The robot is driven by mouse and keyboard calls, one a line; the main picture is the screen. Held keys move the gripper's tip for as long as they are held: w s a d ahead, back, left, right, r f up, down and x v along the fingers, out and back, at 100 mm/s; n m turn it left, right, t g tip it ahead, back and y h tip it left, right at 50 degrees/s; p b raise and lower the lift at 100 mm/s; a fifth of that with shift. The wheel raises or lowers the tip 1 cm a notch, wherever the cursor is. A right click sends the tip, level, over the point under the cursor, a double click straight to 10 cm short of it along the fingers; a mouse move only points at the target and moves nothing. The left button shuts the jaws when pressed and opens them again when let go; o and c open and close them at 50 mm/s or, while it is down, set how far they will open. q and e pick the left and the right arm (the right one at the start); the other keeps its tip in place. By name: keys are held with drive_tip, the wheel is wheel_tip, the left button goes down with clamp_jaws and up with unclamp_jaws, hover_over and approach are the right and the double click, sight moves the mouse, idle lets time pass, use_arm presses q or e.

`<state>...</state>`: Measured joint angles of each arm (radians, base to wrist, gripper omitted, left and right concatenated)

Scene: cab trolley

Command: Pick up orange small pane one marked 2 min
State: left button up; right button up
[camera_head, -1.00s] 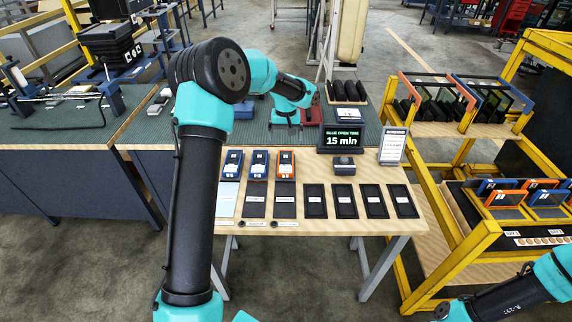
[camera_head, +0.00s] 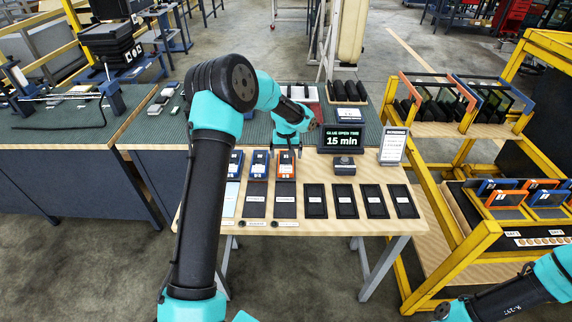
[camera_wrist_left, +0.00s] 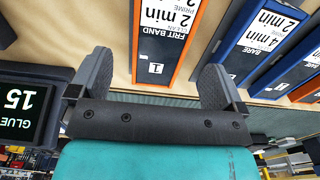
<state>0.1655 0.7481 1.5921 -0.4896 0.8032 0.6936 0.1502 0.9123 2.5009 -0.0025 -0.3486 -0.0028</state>
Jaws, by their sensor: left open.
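The orange-framed small pane (camera_head: 285,168), with a white label, lies at the right end of a short row of panes on the wooden table. In the left wrist view the orange pane (camera_wrist_left: 168,38) shows a label reading 2 min, clean prime, frit band, 1. My left gripper (camera_wrist_left: 155,85) is open, with its fingers on either side of the pane's near end and nothing held. In the head view my left gripper (camera_head: 288,146) is over the far end of the orange pane. My right gripper is not in view; only part of that arm shows at lower right.
Two blue panes (camera_head: 258,165) lie left of the orange one; the nearest is marked 4 min. Black trays (camera_head: 316,201) line the table front. A glue timer (camera_head: 342,140) reading 15 min stands right of the gripper. A yellow trolley (camera_head: 470,225) stands at right.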

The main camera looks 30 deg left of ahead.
sight(286, 161)
use_arm(q)
drive_tip(key=shift+f, duration=2.4)
drive_tip(key=shift+c, duration=0.3)
drive_tip(key=c, duration=1.1)
